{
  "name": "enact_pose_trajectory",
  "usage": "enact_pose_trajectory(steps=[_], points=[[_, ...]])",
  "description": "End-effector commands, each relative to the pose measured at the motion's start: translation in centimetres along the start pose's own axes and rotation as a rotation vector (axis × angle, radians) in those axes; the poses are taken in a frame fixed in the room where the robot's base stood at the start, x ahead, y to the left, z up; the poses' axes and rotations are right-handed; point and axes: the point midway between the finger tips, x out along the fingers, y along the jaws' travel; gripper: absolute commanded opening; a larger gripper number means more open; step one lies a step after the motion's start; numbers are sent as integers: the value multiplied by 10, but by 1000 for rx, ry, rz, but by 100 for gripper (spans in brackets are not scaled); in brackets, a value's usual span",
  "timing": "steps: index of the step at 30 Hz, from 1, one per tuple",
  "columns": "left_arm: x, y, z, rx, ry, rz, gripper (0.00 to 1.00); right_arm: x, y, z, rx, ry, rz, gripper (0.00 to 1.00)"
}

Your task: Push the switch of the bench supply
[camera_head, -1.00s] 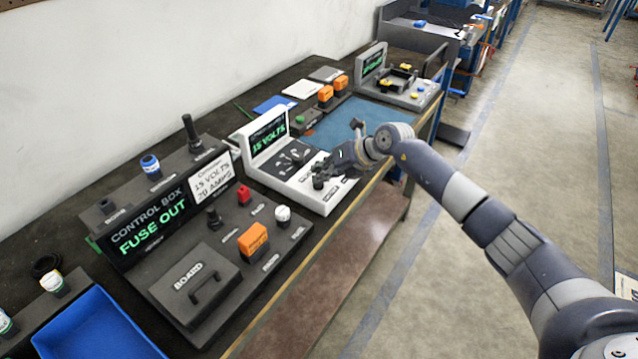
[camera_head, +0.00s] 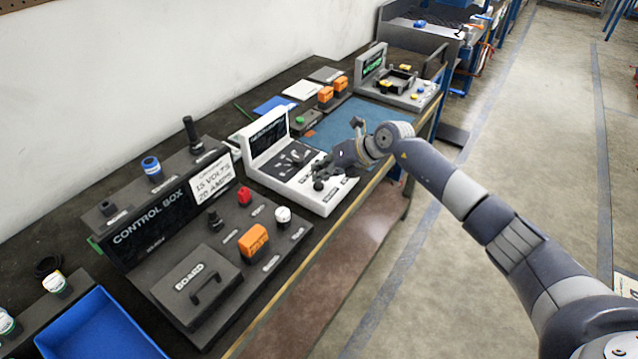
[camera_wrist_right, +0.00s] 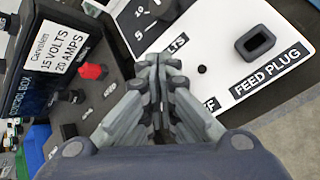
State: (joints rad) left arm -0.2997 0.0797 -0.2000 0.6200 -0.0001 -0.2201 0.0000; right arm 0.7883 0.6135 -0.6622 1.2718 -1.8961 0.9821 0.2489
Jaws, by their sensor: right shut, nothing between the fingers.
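The bench supply (camera_head: 318,204) is the white unit in the middle of the bench, with a dark upright screen (camera_head: 268,136) and a dial panel. My right gripper (camera_head: 322,172) is over the right part of its panel, fingers shut and empty. In the right wrist view the shut fingers (camera_wrist_right: 158,62) point at the white panel (camera_wrist_right: 215,65), between the dial and the feed plug socket (camera_wrist_right: 255,42). A label ending in "FF" shows beside the fingers. The switch is hidden behind them, so I cannot tell whether they touch it. My left gripper is not in view.
The control box (camera_head: 160,215) with a dark screen stands nearer, with an orange connector (camera_head: 253,240) and a board cover (camera_head: 195,283). A blue tray (camera_head: 95,330) is at bottom left. A blue mat (camera_head: 345,122) lies beyond the supply. The wall runs behind.

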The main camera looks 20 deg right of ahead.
Motion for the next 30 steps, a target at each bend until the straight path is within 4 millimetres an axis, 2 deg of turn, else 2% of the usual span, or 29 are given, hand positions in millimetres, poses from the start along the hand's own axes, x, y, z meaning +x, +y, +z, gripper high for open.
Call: enact_pose_trajectory(steps=[5,21,30], points=[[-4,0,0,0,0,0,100,-3,2,2,0,0,0,0],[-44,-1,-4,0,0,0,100,-40,29,29,-1,0,-1,0],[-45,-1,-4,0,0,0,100,-42,30,30,0,0,0,0]])
